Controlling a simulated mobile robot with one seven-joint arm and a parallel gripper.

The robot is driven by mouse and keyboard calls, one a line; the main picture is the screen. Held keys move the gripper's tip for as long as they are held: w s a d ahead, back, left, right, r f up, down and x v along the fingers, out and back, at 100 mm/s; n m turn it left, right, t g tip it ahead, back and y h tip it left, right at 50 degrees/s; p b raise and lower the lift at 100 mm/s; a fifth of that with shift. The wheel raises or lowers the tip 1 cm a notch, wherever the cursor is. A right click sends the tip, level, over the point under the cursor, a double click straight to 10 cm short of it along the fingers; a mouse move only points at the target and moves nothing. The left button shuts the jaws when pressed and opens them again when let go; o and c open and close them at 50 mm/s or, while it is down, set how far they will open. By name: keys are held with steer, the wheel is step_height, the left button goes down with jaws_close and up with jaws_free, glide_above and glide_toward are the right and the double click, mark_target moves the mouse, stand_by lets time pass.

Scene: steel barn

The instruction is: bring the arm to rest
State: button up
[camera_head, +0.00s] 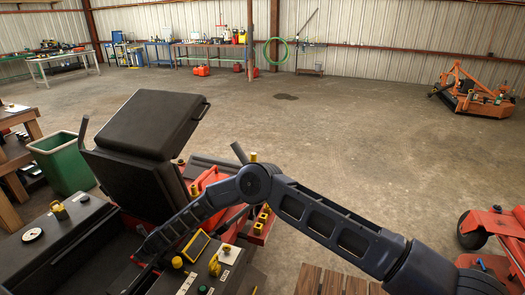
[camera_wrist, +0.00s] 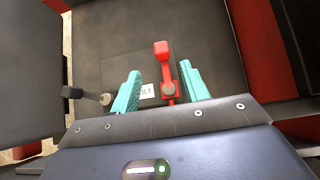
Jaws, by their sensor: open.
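My gripper (camera_wrist: 161,87) shows in the wrist view with two teal fingers spread apart. In the head view my arm (camera_head: 335,222) comes from the lower right, bends at an elbow and slopes down left beside the black seat (camera_head: 150,122). My fingers cannot be made out there.
A black-knobbed lever (camera_wrist: 88,96) is left of the fingers. A side console (camera_head: 60,240) and green bin (camera_head: 62,160) are at left. Red machinery (camera_head: 495,235) is at right. An orange implement (camera_head: 468,92) stands farther back. The middle concrete floor (camera_head: 340,125) is open.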

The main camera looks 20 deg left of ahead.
step_height(320, 180, up, 29)
steer(key=d+n+g+y, duration=0.1)
steer(key=d+n+g, duration=0.2)
steer(key=n, duration=0.9)
steer(key=w+d+r+n+t, duration=0.2)
steer(key=w+d+r+n, duration=0.2)
steer(key=w+d+r, duration=1.3)
steer(key=w+d+r+n+t+h, duration=0.1)
steer(key=w+d+r, duration=0.3)
steer(key=w+d, duration=0.45)
steer(key=w+d+r+n+t+h, duration=0.15)
steer(key=w+d+r, duration=0.3)
steer(key=d, duration=0.65)
steer(key=w+d+r+t+h, duration=0.1)
steer(key=d+r+t+h, duration=0.15)
steer(key=d, duration=1.45)
steer(key=w+d+r+t+h, duration=0.15)
steer(key=d+r, duration=0.25)
steer(key=d, duration=1.4)
steer(key=s+d+f+h, duration=0.1)
steer(key=s+d+f, duration=0.1)
steer(key=s+d, duration=0.7)
steer(key=s+d+f+h, duration=0.2)
steer(key=s+d, duration=0.7)
steer(key=d, duration=1)
steer(key=shift+d+f+m+g, duration=0.35)
steer(key=shift+d, duration=0.05)
steer(key=shift+h, duration=0.25)
steer(key=shift+c, duration=0.4)
